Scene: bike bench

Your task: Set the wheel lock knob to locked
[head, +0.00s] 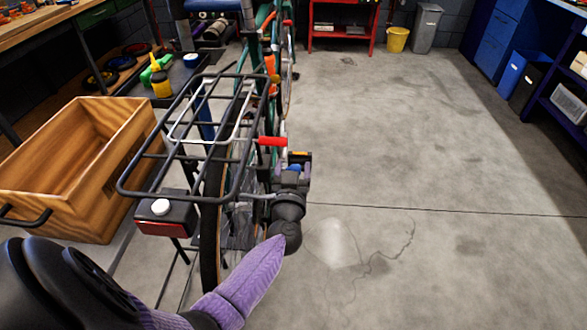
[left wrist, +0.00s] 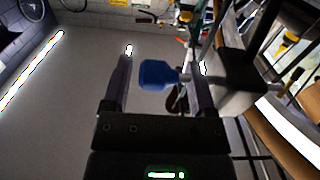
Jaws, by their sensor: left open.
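A blue knob (left wrist: 158,74) shows in the left wrist view, on a short stem that runs to the right toward a dark and grey block. It is probably the wheel lock knob; no lock marking is readable. My left gripper (left wrist: 160,80) is open, with a finger on either side of the knob in that view. I cannot tell if either finger touches it. In the head view my left gripper (head: 296,162) is beside the bike's rear wheel (head: 210,225), right of the rack, with a little of the blue knob (head: 294,168) showing. My right gripper is not in view.
The black rear rack (head: 150,156) stands over the wheel, close to my left arm. A red-handled lever (head: 272,141) is just beyond the gripper. A wooden crate (head: 75,205) is at left. The floor (head: 440,150) on the right is clear.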

